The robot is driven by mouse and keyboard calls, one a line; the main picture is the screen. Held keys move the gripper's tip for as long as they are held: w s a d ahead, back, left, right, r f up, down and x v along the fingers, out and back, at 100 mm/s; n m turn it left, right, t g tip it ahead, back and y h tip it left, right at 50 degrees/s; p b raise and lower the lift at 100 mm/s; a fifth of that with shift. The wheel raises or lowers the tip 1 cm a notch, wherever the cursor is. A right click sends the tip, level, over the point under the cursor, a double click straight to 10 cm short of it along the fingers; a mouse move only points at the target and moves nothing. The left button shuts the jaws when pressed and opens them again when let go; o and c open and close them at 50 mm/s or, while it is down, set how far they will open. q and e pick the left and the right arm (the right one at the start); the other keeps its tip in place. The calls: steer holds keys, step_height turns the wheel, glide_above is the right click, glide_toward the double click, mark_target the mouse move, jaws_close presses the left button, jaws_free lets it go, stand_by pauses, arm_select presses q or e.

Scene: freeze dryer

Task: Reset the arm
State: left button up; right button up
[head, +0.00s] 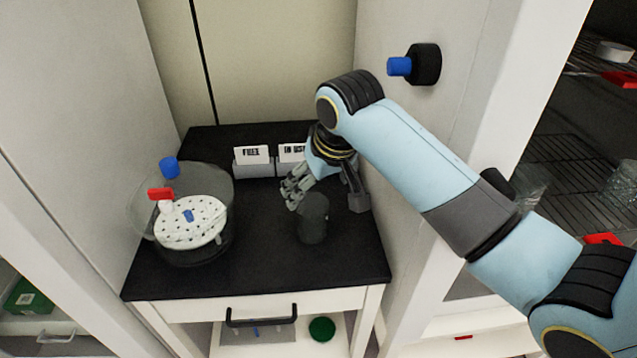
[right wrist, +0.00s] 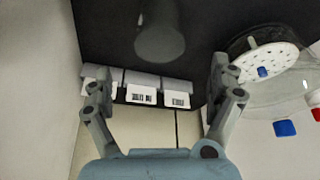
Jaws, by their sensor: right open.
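My right arm comes in from the right in the head view and reaches over the black tabletop (head: 265,260). My right gripper (head: 326,197) is open, its two fingers spread wide and pointing down. A dark grey cylinder (head: 312,220) stands on the tabletop just in front of the gripper. In the right wrist view, the open gripper (right wrist: 158,72) has nothing between its fingers, and the dark cylinder (right wrist: 160,38) shows beyond the fingertips. I cannot tell whether a finger touches it. My left gripper is not in view.
A clear round chamber (head: 138,212) with a white perforated plate (head: 205,212) stands at left, with blue and red caps. White label cards (head: 252,154) stand behind the gripper. A black fitting with a blue knob (head: 400,66) sits on the right wall. Open shelves flank the bay.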

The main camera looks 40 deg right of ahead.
stand_by(0.3)
steer(key=s+a+r+n+g, duration=0.1)
steer(key=s+r, duration=0.1)
steer(key=s, duration=1)
steer(key=s+a+r+n, duration=0.2)
steer(key=s, duration=0.9)
step_height(320, 180, down, 33)
steer(key=s+d+g+b, duration=0.1)
steer(key=s+d+b, duration=0.15)
steer(key=b, duration=0.55)
steer(key=s+f+b, duration=0.3)
steer(key=s+f, duration=0.6)
steer(key=f, duration=0.2)
steer(key=s+d+f+g+b, duration=0.1)
steer(key=s+f+b, duration=0.2)
steer(key=s+f, duration=0.6)
step_height(320, 180, down, 3)
steer(key=shift+d+r+m+g, duration=0.1)
steer(key=shift+d+m+g, duration=0.05)
steer(key=shift+m+g, duration=0.2)
